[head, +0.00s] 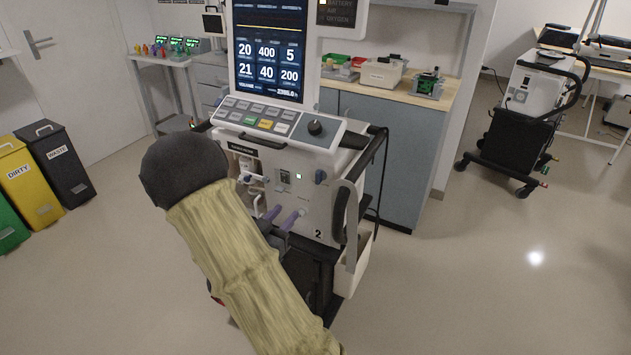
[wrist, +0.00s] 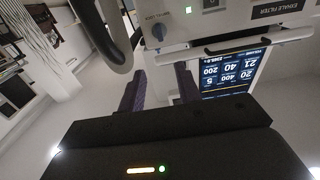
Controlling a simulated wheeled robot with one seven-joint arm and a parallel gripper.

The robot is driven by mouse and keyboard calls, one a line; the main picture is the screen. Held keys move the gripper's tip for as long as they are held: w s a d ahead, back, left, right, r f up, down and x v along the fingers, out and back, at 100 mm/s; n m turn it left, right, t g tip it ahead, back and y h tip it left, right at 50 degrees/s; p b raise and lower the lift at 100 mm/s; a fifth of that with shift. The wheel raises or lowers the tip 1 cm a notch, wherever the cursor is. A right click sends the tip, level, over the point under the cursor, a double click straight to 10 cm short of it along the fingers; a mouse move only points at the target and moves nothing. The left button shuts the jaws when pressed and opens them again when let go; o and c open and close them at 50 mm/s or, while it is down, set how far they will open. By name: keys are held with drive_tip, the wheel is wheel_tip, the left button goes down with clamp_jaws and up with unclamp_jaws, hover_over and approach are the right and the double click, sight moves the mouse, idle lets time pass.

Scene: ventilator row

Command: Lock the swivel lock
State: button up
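The ventilator (head: 275,180) stands upright in the middle of the head view, its screen lit. My gripper (head: 281,216), with purple fingers, is in front of the ventilator, below and left of the knob. In the wrist view its fingers (wrist: 158,75) are apart with nothing between them, pointing toward the front panel, short of the knob.
A black curved handle (head: 340,212) is on the ventilator's right side, close beside the fingers in the wrist view (wrist: 122,45). A counter (head: 440,98) with trays is behind. Bins (head: 60,160) stand at left, another wheeled unit (head: 530,95) at right. The right floor is clear.

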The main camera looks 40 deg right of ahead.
sight(317, 177)
drive_tip(key=x, duration=1.7)
drive_tip(key=shift+d+p, duration=0.25)
drive_tip(key=shift+p, duration=0.15)
clamp_jaws()
